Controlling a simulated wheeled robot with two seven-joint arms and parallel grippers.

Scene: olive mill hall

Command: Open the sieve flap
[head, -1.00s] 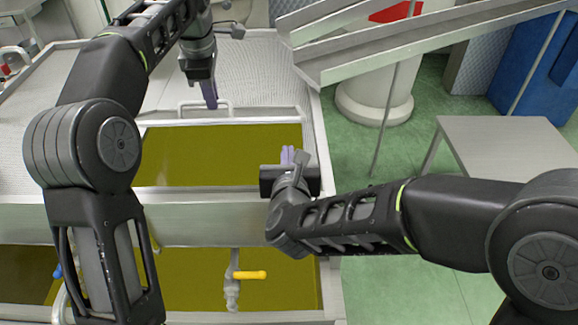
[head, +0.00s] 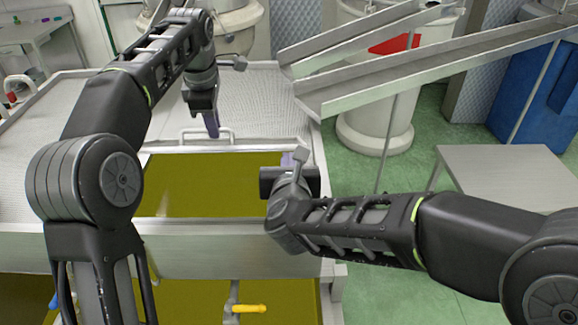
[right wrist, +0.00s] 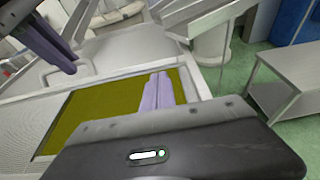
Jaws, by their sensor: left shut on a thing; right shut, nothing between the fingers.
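The sieve flap (head: 252,108) is a grey perforated panel lying over the back of the metal tank, with oil showing in front of its edge. Its bar handle (head: 190,133) stands near that front edge; the handle also shows in the right wrist view (right wrist: 86,68). My left gripper (head: 212,124) is shut on the handle, its purple fingers pointing down. My right gripper (head: 288,159) is shut and empty at the right side of the oil opening, apart from the handle; its purple fingers show in the right wrist view (right wrist: 158,92), partly hidden behind my wrist in the head view.
Greenish oil (head: 210,190) fills the opening before the flap. A sloping metal chute (head: 430,68) rises at the right, near the tank's corner. A grey metal table (head: 505,170) stands right of it. A yellow valve lever (head: 249,309) sticks out at the tank's front.

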